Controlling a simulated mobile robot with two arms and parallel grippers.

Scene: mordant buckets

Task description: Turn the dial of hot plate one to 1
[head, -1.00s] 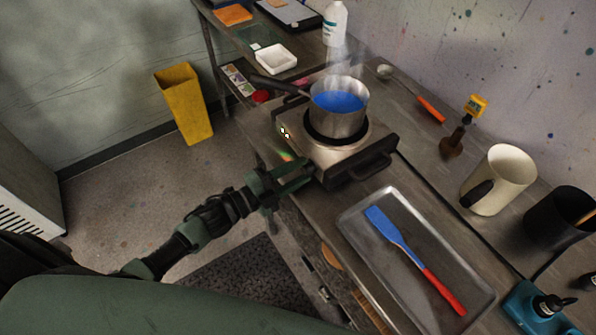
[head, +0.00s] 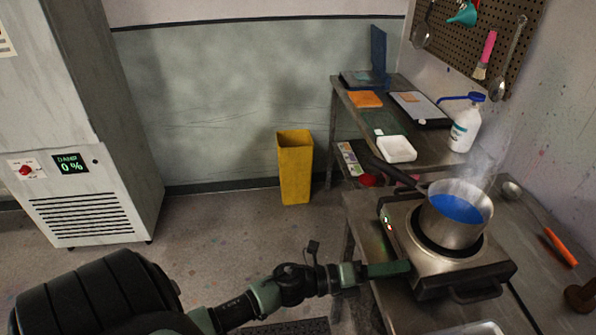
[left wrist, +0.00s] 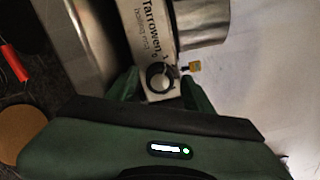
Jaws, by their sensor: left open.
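The hot plate (head: 408,243) stands on the metal bench with a steel pot (head: 455,212) of steaming blue liquid on it. Small lights glow on its left side. In the left wrist view its front panel (left wrist: 150,35) reads "Tarrowen 1". The round dial (left wrist: 160,78) is dark with a pale face; its exact setting is too small to read. My left gripper (head: 392,270) is at the panel. Its open fingers (left wrist: 160,90) stand on either side of the dial; whether they touch it I cannot tell. In the head view the dial is hidden. My right gripper is not in view.
The pot's dark handle (head: 398,178) sticks out to the left. A tray edge (head: 475,328) lies close by on the near side. A yellow bin (head: 295,167) stands on the open floor.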

